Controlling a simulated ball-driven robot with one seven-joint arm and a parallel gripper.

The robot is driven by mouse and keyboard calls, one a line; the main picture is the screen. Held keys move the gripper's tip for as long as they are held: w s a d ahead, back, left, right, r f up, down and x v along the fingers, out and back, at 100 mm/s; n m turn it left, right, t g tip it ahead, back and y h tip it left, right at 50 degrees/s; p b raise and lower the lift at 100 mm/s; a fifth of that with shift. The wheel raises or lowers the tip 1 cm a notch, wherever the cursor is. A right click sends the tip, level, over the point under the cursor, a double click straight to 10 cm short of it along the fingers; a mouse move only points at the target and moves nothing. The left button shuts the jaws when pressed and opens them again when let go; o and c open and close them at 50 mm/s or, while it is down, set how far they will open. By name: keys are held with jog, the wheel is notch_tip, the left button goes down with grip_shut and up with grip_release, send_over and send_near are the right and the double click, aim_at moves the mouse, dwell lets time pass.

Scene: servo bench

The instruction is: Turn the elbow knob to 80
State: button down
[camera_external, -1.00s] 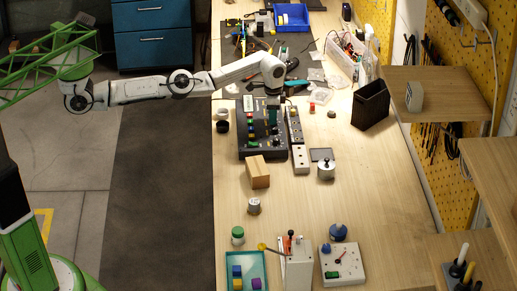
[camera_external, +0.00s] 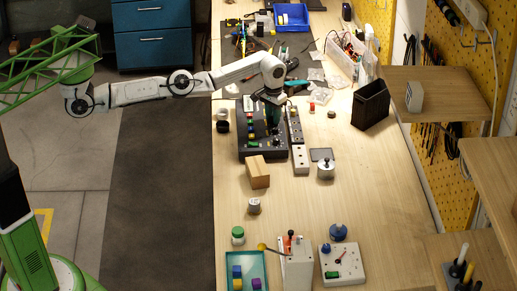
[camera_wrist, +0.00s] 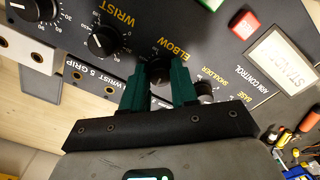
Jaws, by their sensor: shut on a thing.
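The elbow knob (camera_wrist: 160,72) is a black knob beside the yellow label ELBOW on the dark control panel (camera_wrist: 215,60). My gripper (camera_wrist: 160,82) is shut on it, with a green finger on each side; the fingers hide much of the knob and its scale, so I cannot read its setting. In the external view the panel (camera_external: 251,152) lies on the bench, and my gripper (camera_external: 273,128) points down at its right part. The wrist knob (camera_wrist: 103,41) is black with a white pointer line. The shoulder knob (camera_wrist: 204,90) is partly hidden by a finger.
The panel also bears a red button (camera_wrist: 245,25), a green button (camera_wrist: 210,3) and a white screen (camera_wrist: 282,57). A grey socket strip (camera_external: 295,125) lies along its right side. A wooden block (camera_external: 258,172) stands in front of it.

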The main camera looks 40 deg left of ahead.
jog(key=shift+n, duration=0.6)
jog(key=c, duration=0.9)
grip_release()
jog(key=shift+o, duration=0.2)
notch_tip(320, 180, up, 11)
jog(key=p, duration=0.5)
jog(key=shift+w+a+f, duration=0.1)
jog(key=shift+f, duration=0.05)
